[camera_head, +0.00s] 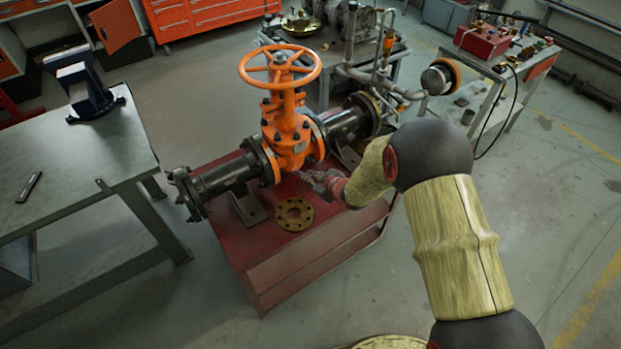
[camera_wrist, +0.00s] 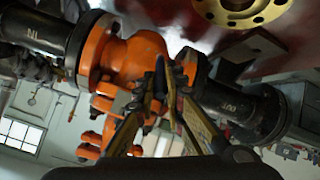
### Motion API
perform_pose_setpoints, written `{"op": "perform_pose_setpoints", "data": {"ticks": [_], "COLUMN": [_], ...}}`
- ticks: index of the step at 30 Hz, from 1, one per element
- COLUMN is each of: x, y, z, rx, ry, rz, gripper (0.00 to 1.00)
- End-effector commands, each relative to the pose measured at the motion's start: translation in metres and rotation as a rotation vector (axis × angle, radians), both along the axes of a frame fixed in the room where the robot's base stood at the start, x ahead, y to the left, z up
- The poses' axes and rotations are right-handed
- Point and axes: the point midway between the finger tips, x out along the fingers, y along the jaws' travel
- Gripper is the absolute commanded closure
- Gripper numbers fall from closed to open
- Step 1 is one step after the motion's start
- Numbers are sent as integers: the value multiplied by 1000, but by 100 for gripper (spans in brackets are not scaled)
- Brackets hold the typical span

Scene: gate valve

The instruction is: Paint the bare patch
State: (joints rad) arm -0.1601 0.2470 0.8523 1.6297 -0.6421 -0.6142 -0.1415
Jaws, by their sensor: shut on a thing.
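The orange gate valve (camera_head: 286,136), with its handwheel on top, sits in a black pipe run on a red stand. In the wrist view the orange valve body (camera_wrist: 142,56) fills the middle, seen turned over. My gripper (camera_head: 312,177) is low beside the valve body, on its right front side. In the wrist view my gripper (camera_wrist: 167,74) is shut on a thin dark thing whose end points at the valve body. The fingers hide most of it, and I cannot tell whether it touches the valve. No bare patch can be made out clearly.
The red stand (camera_head: 320,262) carries a loose brass-coloured flange (camera_head: 294,214), also in the wrist view (camera_wrist: 240,8). Black pipes (camera_head: 222,178) extend from both sides of the valve. A workbench (camera_head: 75,165) with a vice (camera_head: 84,88) stands left. Floor between bench and stand is clear.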

Motion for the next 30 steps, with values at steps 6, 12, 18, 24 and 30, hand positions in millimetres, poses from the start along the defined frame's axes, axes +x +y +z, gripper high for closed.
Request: {"op": "perform_pose_setpoints", "data": {"ticks": [6, 12, 18, 24, 30], "x": [0, 0, 3, 6, 9], "y": [0, 0, 2, 4, 6], "z": [0, 0, 0, 0, 0], "rx": [0, 0, 1, 1, 1], "ry": [0, 0, -1, -1, -1], "rz": [0, 0, 0, 0, 0], "gripper": [100, 100, 100, 100, 100]}}
